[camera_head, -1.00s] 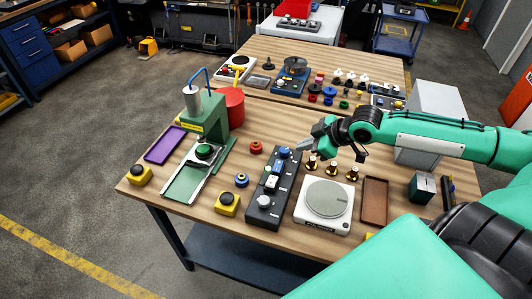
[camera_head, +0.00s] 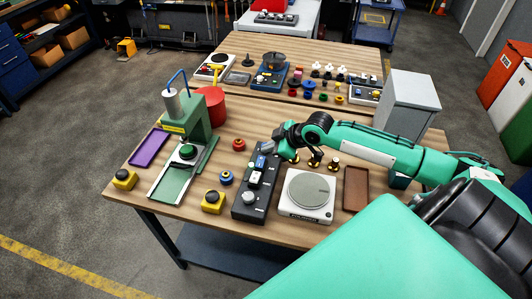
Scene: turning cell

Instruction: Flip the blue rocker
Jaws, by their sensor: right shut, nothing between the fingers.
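The dark control box (camera_head: 240,208) stands on the near table, left of the white round-plate device. The blue rocker (camera_head: 261,161) is on its upper half, above a white switch with a green part (camera_head: 255,177) and a grey knob (camera_head: 249,196). My right gripper (camera_head: 268,147) is shut and empty at the far end of the box, just beyond the blue rocker. It hides the top end of the box, and I cannot tell whether it touches it. Which way the rocker is tipped is too small to tell. My left gripper is out of view.
The white device with a round plate (camera_head: 309,190) and a brown tray (camera_head: 356,188) are to the right. A green press (camera_head: 190,120) and a yellow button box (camera_head: 213,202) are to the left.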

